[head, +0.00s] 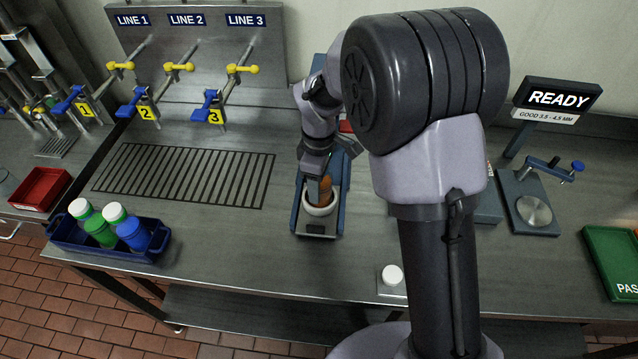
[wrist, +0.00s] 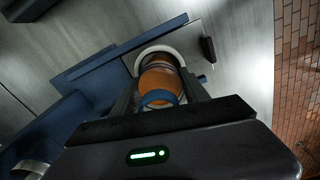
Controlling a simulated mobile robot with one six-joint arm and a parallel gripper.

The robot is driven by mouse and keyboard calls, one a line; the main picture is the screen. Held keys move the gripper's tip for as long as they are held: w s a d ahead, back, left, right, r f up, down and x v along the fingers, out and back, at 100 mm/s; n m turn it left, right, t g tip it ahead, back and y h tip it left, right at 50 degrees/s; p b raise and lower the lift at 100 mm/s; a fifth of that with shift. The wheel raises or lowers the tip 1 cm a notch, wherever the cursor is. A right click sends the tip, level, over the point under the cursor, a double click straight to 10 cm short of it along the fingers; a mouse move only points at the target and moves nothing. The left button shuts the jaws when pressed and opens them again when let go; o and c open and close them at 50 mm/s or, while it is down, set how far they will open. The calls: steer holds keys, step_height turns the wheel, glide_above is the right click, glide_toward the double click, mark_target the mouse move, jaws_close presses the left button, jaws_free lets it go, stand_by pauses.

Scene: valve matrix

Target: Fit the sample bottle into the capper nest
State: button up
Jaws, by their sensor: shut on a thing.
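The sample bottle (head: 325,190) is orange-brown and looks upright in the head view. It also shows in the wrist view (wrist: 160,78), with a blue band at its near end. My gripper (wrist: 160,95) is shut on it, one dark finger on each side. The capper nest is a white ring (head: 319,211) on the blue capper (head: 299,212); part of the ring shows past the bottle in the wrist view (wrist: 152,50). The bottle's lower end is within the ring's outline. I cannot tell whether it is fully seated.
A white cap (head: 391,274) lies near the bench's front edge. A blue crate (head: 100,247) with capped bottles stands at the left. A gauge stand (head: 530,210) and a green tray (head: 608,262) are at the right. The drain grille (head: 185,175) is clear.

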steer(key=shift+f, duration=0.1)
steer(key=o, duration=1.6)
step_height(320, 180, up, 12)
steer(key=p, duration=0.4)
